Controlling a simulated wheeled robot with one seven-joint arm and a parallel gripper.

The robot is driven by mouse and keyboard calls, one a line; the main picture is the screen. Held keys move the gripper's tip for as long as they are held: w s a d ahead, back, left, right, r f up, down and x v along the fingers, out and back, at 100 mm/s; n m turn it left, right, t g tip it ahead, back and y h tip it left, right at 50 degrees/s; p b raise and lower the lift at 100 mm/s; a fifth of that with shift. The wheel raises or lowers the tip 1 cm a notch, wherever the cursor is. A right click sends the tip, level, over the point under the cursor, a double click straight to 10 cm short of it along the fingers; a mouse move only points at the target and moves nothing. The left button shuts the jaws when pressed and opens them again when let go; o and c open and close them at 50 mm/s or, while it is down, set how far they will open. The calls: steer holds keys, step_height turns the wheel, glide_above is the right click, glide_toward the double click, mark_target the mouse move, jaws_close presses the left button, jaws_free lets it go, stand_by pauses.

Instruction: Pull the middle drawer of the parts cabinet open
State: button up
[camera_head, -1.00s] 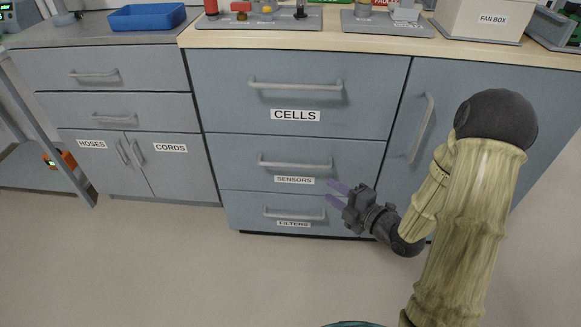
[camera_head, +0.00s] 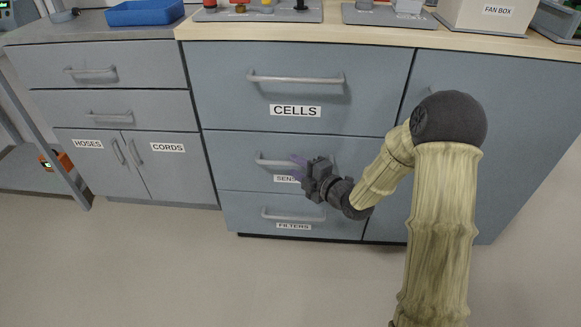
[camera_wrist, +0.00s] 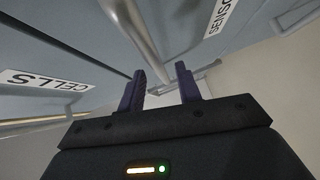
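The middle drawer (camera_head: 225,150) of the blue-grey cabinet carries the SENSORS label, partly covered by my gripper. It looks shut, flush with its neighbours. Its bar handle (camera_head: 268,160) shows at the left; my gripper hides the right part. My gripper (camera_head: 297,168) is at the handle's right half, fingers pointing left toward the drawer. In the wrist view the two purple fingers (camera_wrist: 161,88) are apart and nothing is visibly held. The handle bar (camera_wrist: 135,30) runs from the top edge toward the gap between the fingertips. I cannot tell whether the bar is between them.
The CELLS drawer (camera_head: 225,85) is above and the FILTERS drawer (camera_head: 240,215) below, each with a protruding handle. A cupboard door (camera_head: 440,75) is at the right. The wooden worktop (camera_head: 380,38) overhangs above. The floor (camera_head: 150,270) in front is clear.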

mark_target(290, 163)
steer(key=shift+b+x, duration=0.35)
steer(key=shift+x, duration=1.3)
jaws_close()
